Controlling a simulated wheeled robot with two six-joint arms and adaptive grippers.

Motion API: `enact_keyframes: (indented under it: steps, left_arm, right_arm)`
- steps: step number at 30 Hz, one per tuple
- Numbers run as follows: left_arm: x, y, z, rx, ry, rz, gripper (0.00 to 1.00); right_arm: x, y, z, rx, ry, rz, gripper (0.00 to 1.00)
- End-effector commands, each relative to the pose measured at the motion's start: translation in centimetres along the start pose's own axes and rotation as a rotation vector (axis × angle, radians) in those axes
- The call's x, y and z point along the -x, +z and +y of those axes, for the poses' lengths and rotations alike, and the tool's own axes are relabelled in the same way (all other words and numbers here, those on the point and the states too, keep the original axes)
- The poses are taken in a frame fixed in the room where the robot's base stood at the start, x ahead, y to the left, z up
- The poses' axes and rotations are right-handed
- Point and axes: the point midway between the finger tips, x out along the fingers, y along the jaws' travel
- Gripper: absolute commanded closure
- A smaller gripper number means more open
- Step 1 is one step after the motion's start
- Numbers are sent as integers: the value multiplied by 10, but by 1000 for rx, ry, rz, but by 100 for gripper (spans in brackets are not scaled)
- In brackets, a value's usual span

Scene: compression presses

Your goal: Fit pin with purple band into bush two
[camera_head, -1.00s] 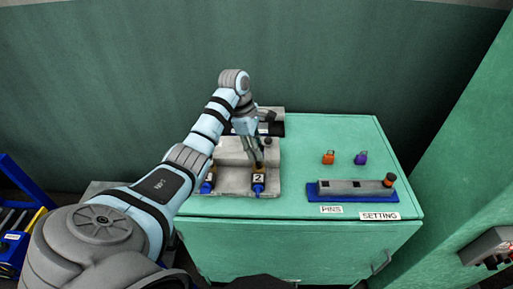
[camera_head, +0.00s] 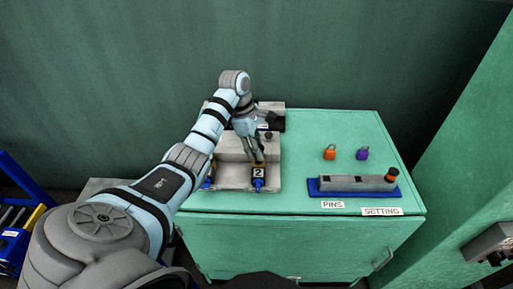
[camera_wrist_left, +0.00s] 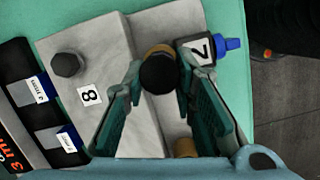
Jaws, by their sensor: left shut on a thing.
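My left gripper (camera_head: 257,154) is shut on a pin above the front of the grey fixture block (camera_head: 230,176). In the left wrist view, the pin's round black head (camera_wrist_left: 158,75) sits between the fingertips and hides its shaft; no purple band shows. A brass bush (camera_wrist_left: 160,49) shows partly behind the head, beside a numbered black tag (camera_wrist_left: 198,49) with a blue end. In the head view this tag reads 2 (camera_head: 258,173). I cannot tell whether the pin is in the bush or above it. My right gripper is not in view.
Another brass bush (camera_wrist_left: 185,148) shows low in the wrist view. A dark bolt (camera_wrist_left: 67,64) stands on the block. Orange (camera_head: 330,153) and purple (camera_head: 362,154) tagged items lie at right, behind a grey bar on a blue base (camera_head: 350,192) holding an orange-banded black piece (camera_head: 392,175).

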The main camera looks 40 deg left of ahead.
Motion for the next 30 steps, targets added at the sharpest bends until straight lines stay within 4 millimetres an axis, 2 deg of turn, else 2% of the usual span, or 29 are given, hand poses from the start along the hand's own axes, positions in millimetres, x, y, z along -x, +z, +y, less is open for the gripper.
enact_keyframes:
  steps: [21,22,24,26,30]
  left_arm:
    - [-18,-4,0,0,0,0,100]
    - [-18,-4,0,0,0,0,74]
    - [-18,-4,0,0,1,0,62]
    - [-17,-4,0,0,0,0,53]
    - [-17,-4,0,0,0,0,52]
  right_arm:
    - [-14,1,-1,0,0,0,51]
    - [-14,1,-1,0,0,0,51]
    - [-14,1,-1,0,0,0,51]
    - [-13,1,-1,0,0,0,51]
    - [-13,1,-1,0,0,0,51]
